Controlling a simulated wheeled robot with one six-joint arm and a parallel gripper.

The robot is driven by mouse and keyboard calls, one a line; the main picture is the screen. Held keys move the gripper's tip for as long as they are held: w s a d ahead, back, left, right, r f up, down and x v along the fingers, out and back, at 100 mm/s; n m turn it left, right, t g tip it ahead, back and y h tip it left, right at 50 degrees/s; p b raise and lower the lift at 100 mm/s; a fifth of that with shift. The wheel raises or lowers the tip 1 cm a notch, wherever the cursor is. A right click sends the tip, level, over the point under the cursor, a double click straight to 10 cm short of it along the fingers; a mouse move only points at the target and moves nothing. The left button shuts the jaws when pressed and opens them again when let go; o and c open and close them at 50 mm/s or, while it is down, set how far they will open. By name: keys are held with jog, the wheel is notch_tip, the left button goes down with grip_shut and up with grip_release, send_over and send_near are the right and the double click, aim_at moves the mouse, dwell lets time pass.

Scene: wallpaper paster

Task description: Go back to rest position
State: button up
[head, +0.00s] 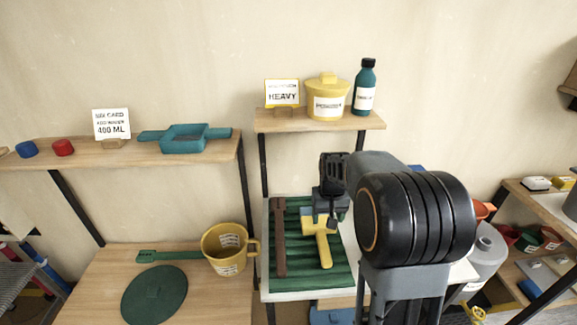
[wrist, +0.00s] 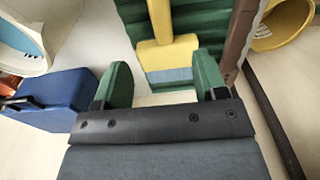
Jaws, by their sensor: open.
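My gripper (head: 331,214) is over the green ribbed tray (head: 302,272) in the head view. In the wrist view my gripper (wrist: 160,78) has its two green fingers spread apart, with nothing held between them. A yellow T-shaped tool (head: 323,249) lies on the tray just below the gripper in the head view. In the wrist view the yellow tool (wrist: 168,54) shows beyond the fingertips, with a grey-blue strip along its edge. I cannot tell how large the gap between fingers and tool is.
A brown bar (head: 280,238) lies on the tray left of the tool. A yellow mug (head: 225,249) and green disc (head: 154,294) sit on the left table. A shelf behind holds a yellow pot (head: 327,103) and teal bottle (head: 365,88). A blue case (wrist: 55,100) is at left in the wrist view.

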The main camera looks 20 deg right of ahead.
jog(key=s+a+r+n+t+p, duration=0.1)
jog(key=s+a+r, duration=0.2)
jog(key=s, duration=0.5)
jog(key=s+a+r+n+t+p, duration=0.1)
jog(key=s+a+r+t, duration=0.1)
jog(key=s+a+r, duration=0.2)
jog(key=s+a, duration=0.2)
jog(key=s, duration=0.2)
jog(key=shift+a, duration=0.3)
